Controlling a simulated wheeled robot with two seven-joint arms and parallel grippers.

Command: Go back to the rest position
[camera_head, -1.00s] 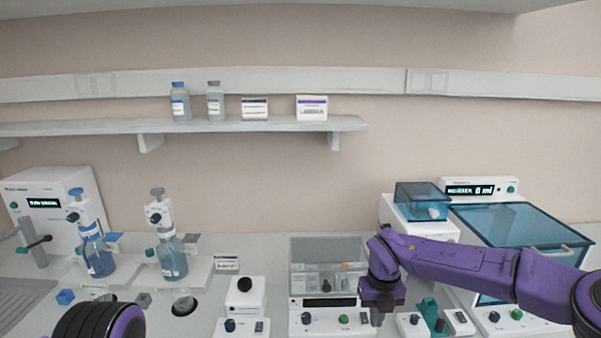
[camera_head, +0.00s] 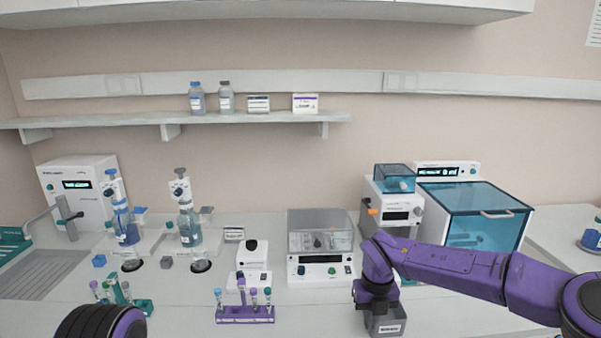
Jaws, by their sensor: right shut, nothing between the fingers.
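My right arm comes in from the right edge, purple with dark joints. Its gripper (camera_head: 374,297) points down at the bench front, right of centre, shut and empty.
A purple rack (camera_head: 245,316) with several tubes stands front centre. A green rack (camera_head: 140,307) with tubes is left of it. Behind are a clear-lidded device (camera_head: 320,232), dispenser bottles (camera_head: 190,232) and a blue-lidded machine (camera_head: 470,214). Bare bench lies between rack and gripper.

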